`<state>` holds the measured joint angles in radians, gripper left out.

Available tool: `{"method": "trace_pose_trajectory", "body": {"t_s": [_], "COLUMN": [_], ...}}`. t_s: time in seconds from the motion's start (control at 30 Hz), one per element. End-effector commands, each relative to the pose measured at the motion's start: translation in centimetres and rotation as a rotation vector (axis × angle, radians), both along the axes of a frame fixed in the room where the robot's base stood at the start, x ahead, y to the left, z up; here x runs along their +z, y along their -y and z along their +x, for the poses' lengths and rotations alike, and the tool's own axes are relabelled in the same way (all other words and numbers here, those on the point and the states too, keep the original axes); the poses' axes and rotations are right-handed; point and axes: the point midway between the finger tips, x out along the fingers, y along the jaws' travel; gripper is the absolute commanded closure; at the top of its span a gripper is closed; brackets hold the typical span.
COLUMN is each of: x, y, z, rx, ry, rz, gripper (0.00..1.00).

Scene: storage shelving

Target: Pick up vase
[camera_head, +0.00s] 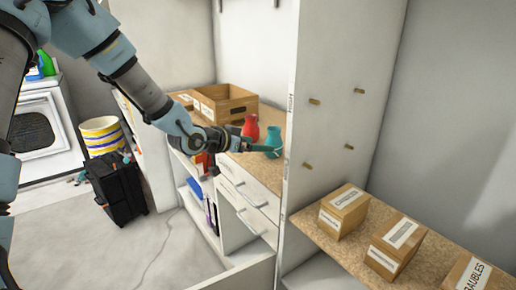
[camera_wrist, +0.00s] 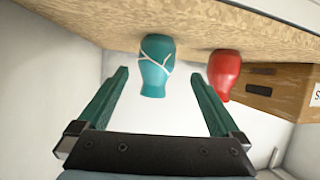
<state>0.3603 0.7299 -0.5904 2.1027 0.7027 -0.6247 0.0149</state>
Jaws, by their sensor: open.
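Two vases stand on the wood-grain counter. The teal vase (camera_head: 274,136) has pale lines on it. It also shows in the wrist view (camera_wrist: 154,80), where the counter appears along the top. The red vase (camera_head: 251,125) stands to its left in the head view, and to its right in the wrist view (camera_wrist: 223,76). My gripper (camera_head: 272,150) is open, its fingers (camera_wrist: 158,78) pointing toward the teal vase. In the wrist view the teal vase appears in the gap between the fingertips. I cannot tell whether it is between them in depth or touching.
A wooden crate (camera_head: 226,103) stands behind the vases on the counter (camera_head: 258,172). A tall white panel (camera_head: 336,120) rises right beside the teal vase. Several labelled boxes (camera_head: 343,209) sit on the shelf right of it. White drawers (camera_head: 247,189) are below the counter.

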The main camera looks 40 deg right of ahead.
Motion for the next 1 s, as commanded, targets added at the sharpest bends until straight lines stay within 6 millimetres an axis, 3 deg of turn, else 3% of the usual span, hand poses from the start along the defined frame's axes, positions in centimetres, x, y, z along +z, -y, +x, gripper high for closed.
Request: {"method": "trace_pose_trajectory", "body": {"t_s": [0.3, 1.0], "x": [-1.3, -4.1], "y": [4.4, 10.1], "z": [-0.1, 0.1], "rx": [-0.01, -0.007], "ry": [-0.002, 0.0], "rz": [-0.013, -0.011], "gripper": [0.0, 0.0]}}
